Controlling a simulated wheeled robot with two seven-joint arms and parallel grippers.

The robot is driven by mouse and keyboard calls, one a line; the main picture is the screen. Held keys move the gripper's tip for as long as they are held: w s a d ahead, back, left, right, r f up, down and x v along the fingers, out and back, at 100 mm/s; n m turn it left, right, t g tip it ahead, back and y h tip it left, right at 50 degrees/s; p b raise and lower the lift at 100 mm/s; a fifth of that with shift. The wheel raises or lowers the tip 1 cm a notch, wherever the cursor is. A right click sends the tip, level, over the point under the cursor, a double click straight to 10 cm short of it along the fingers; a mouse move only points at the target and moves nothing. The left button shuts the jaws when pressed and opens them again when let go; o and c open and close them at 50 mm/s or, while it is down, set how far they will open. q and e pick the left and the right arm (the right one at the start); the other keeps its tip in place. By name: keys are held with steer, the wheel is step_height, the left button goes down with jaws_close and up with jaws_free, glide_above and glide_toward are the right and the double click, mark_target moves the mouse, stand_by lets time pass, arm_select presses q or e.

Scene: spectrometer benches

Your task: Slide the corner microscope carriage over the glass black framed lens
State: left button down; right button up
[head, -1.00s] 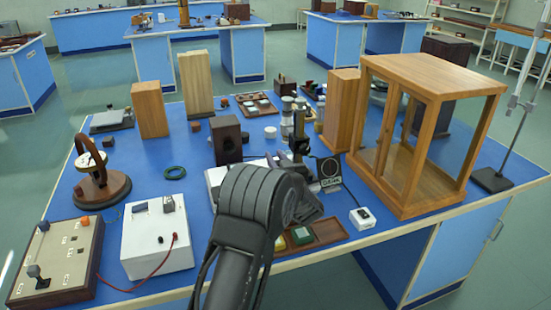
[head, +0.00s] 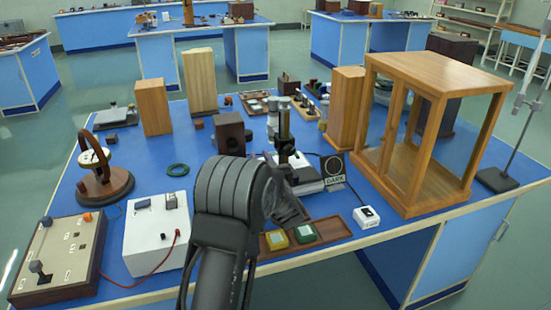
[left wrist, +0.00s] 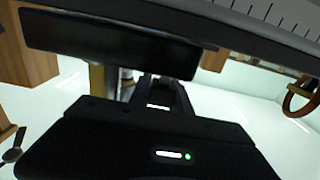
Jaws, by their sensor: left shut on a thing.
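The microscope carriage shows in the head view as a dark upright column (head: 285,135) with a brass-coloured section, above a pale slab-like base (head: 312,184) near the bench's front. My left gripper (head: 286,188) is at the column's lower front, shut on part of the carriage; its fingertips are mostly hidden by my wrist. In the left wrist view, a dark block (left wrist: 110,42) and a grey bar with tick marks (left wrist: 270,18) are close to the camera. I cannot make out the black framed glass lens. My right gripper is not in view.
A tray (head: 330,228) with a yellow and a green piece lies in front. A DARK sign (head: 333,170), a small white box (head: 367,216) and a wooden glazed case (head: 435,75) stand to the right.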

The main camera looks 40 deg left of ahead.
arm_select(q)
steer(key=s+a, duration=0.2)
steer(key=s, duration=0.1)
steer(key=s+a+b, duration=0.1)
steer(key=s+a, duration=0.1)
steer(key=s, duration=0.1)
steer(key=s+a+b, duration=0.1)
steer(key=s+a, duration=0.1)
steer(key=s, duration=0.1)
steer(key=shift+s+a, duration=0.35)
steer(key=shift+s, duration=0.05)
steer(key=c, duration=1.2)
jaws_free()
steer(key=shift+d, duration=0.1)
steer(key=v, duration=0.7)
steer(key=shift+s+d, duration=0.2)
steer(key=shift+d, duration=0.1)
